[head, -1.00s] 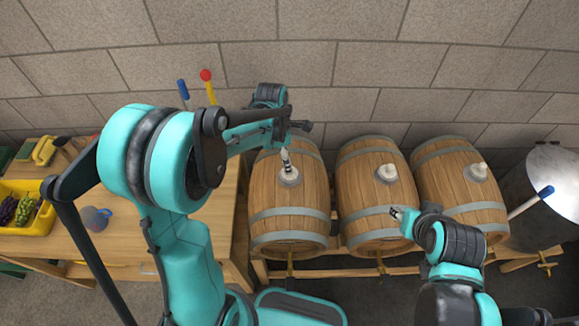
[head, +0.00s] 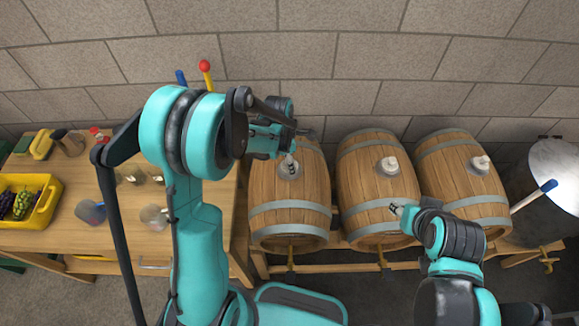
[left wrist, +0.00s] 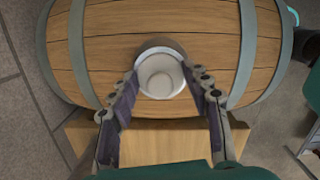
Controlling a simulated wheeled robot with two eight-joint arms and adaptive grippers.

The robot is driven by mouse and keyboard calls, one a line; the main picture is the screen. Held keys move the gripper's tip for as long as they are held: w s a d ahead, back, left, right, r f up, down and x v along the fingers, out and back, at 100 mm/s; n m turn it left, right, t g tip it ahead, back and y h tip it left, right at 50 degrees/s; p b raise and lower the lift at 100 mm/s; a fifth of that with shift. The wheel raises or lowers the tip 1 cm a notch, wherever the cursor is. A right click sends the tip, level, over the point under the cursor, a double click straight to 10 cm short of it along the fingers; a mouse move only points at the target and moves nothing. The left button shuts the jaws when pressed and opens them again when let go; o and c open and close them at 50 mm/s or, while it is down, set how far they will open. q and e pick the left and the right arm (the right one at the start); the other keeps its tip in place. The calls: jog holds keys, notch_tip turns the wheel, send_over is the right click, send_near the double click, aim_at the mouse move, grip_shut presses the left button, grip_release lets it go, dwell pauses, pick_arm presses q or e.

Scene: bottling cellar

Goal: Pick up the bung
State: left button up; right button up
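A pale round bung (left wrist: 161,85) sits in a grey ring on top of the left barrel (head: 286,204). In the head view it is mostly hidden by my left gripper (head: 291,161). In the left wrist view my left gripper (left wrist: 166,80) is open, with one finger on each side of the bung and nothing visibly held. Contact cannot be judged. My right gripper (head: 396,208) is low over the front of the middle barrel (head: 367,207); its fingers are too small to read. Similar pale bungs sit on the middle barrel (head: 389,166) and right barrel (head: 480,163).
The barrels lie side by side on a wooden rack (head: 330,263) before a block wall. A wooden table (head: 60,241) at left holds a yellow grape crate (head: 43,217), glasses and small items. A metal vessel (head: 560,172) with a blue-handled tool stands at right.

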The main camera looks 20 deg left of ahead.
pick_arm(q)
jog(key=shift+c, duration=1.2)
jog(key=shift+r, duration=0.15)
